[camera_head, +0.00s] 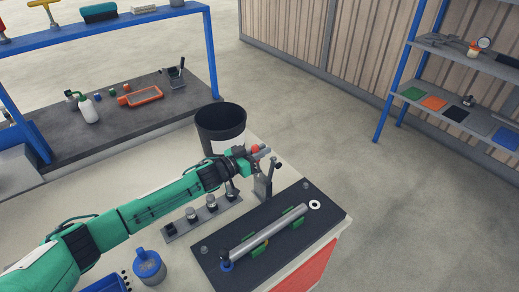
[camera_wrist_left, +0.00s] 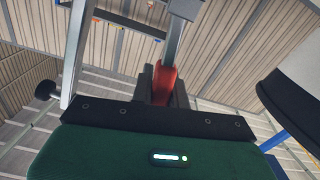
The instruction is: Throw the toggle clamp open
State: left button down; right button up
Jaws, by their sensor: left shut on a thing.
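The toggle clamp (camera_head: 263,187) stands at the back left edge of a black plate (camera_head: 228,279), its grey bracket upright. A black-tipped part (camera_head: 277,166) sticks up at its right. Its red handle (camera_head: 256,149) is in the fingers of my left gripper (camera_head: 260,154), above the bracket. In the left wrist view the red handle (camera_wrist_left: 164,84) lies between the dark fingers, and a grey metal lever (camera_wrist_left: 175,45) runs on from it. A grey bar (camera_head: 268,236) lies in green holders on the plate, clear of my gripper. My right gripper is not in view.
A black bin (camera_head: 220,120) stands just behind my left gripper. A rail with several small posts (camera_head: 200,217) lies under my forearm. A blue-lidded pot (camera_head: 148,265) and blue tray (camera_head: 104,285) are at the front left. Floor to the right is clear.

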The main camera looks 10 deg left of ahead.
pick_arm(q)
jog(key=shift+f, duration=0.1)
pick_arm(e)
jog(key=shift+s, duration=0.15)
pick_arm(q)
jog(key=c, duration=1.4)
grip_release()
jog(key=shift+o, duration=0.2)
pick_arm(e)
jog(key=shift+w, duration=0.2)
pick_arm(q)
jog(key=shift+s, duration=0.1)
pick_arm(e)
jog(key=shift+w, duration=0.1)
